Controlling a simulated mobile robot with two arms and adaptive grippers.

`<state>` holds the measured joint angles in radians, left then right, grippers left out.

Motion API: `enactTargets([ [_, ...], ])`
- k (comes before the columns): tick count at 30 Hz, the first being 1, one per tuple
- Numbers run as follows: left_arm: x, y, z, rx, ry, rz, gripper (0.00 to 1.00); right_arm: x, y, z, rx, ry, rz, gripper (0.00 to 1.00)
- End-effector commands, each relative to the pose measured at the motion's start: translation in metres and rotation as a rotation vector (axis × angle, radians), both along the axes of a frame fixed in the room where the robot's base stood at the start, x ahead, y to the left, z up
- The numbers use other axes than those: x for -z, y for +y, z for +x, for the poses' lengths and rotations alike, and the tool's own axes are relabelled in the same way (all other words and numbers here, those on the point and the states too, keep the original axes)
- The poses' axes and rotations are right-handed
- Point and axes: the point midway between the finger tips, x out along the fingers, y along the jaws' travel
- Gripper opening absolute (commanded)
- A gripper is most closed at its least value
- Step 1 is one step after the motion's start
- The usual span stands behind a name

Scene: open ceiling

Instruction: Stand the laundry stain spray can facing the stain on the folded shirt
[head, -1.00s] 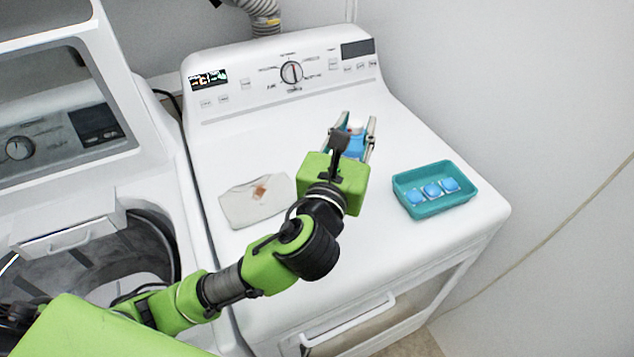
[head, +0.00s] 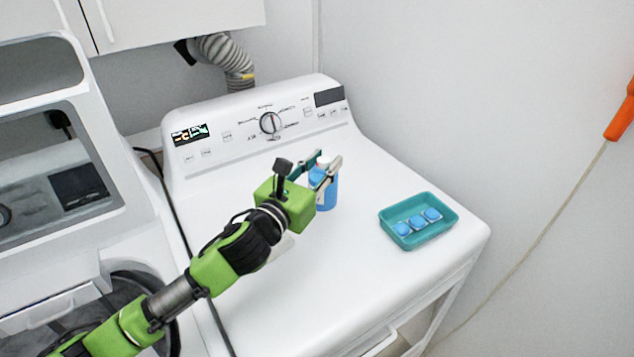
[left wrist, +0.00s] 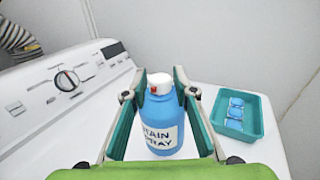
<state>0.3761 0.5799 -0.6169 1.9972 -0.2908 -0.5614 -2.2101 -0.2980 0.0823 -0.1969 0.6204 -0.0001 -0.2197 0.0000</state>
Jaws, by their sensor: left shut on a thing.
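The blue laundry stain spray can (head: 326,197) with a white cap stands upright on the white machine top, right of the middle. In the left wrist view the can (left wrist: 161,112) is between the fingers, its white label reading "...TAIN SPRAY" toward the camera and a red mark on its cap. My left gripper (head: 327,164) is shut on the can, around its upper part. The folded shirt (head: 283,246) is almost wholly hidden behind my left arm; only a pale edge shows, and the stain is hidden. My right gripper is out of view.
A teal tray (head: 440,234) with three blue-and-white pieces sits at the right of the machine top. A control panel (head: 235,130) rises at the back. The front of the top is clear. An open washer (head: 60,200) stands at left.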

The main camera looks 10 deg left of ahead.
Motion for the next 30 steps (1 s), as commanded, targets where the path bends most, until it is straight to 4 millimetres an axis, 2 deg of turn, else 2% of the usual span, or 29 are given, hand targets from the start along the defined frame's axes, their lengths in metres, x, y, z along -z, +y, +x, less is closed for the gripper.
enactTargets([
  [1,0.013,0.004,0.007,-0.002,0.006,-0.003,0.0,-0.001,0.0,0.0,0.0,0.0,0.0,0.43],
  [3,0.025,0.008,0.016,-0.001,0.004,-0.004,0.0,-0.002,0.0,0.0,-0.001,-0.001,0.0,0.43],
  [7,0.041,0.015,0.028,0.0,0.001,-0.003,0.0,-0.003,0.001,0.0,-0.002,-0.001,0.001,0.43],
  [13,0.053,0.02,0.036,0.001,-0.001,-0.001,0.0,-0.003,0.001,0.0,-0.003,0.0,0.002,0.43],
  [19,0.079,0.021,0.038,0.001,0.004,-0.005,0.0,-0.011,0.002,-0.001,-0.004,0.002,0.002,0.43],
  [30,0.086,0.021,0.038,0.003,-0.002,-0.001,0.0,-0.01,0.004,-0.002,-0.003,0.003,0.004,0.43],
])
